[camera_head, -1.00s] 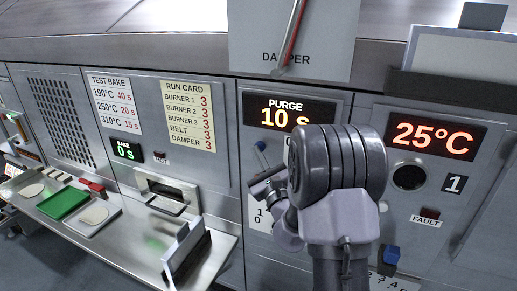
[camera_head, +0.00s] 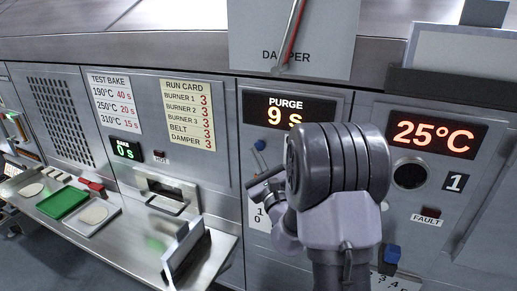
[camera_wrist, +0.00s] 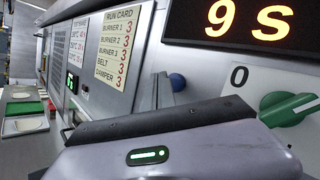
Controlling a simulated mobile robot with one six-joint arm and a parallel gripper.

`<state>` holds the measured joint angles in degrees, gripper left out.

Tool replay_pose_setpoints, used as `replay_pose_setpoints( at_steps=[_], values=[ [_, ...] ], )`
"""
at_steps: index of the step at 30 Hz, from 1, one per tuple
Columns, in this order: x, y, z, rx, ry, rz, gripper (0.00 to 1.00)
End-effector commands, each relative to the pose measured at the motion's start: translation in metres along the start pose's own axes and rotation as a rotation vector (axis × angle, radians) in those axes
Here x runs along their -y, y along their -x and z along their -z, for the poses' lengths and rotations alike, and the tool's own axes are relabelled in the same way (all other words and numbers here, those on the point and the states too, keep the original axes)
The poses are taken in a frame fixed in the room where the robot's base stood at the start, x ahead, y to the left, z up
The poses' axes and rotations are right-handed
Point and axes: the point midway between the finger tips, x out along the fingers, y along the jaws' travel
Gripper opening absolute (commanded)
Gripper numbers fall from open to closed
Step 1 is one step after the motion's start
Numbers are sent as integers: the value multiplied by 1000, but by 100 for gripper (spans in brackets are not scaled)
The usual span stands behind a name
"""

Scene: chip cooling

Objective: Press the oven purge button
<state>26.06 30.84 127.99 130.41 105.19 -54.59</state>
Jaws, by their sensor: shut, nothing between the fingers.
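The purge display (camera_head: 283,113) on the oven front reads 9 s in orange digits. It also fills the top right of the wrist view (camera_wrist: 250,15). A round blue knob (camera_head: 260,145) is below the display's left end; the wrist view shows it too (camera_wrist: 177,82), just beyond the fingers. No part is clearly labelled as the purge button, and my arm hides much of the panel below the display. My gripper (camera_head: 258,184) is shut and empty, in front of the panel just below the blue knob. I cannot tell whether it touches anything.
A green dial (camera_wrist: 288,108) marked 0 is right of the gripper in the wrist view. The damper plate (camera_head: 290,45) rises above the display. A metal shelf (camera_head: 140,238) with a green pad (camera_head: 62,203) juts out at left. A 25°C display (camera_head: 433,138) is at right.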

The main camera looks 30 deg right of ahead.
Motion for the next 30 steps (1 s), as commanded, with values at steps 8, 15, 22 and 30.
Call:
replay_pose_setpoints(
  at_steps=[8,15,22,30],
  values=[
    [-3,3,-2,0,-1,-1,0],
    [-16,21,-14,1,-1,-2,0],
    [-25,34,-24,0,0,-1,0],
    [-25,35,-26,0,0,0,0]
  ],
)
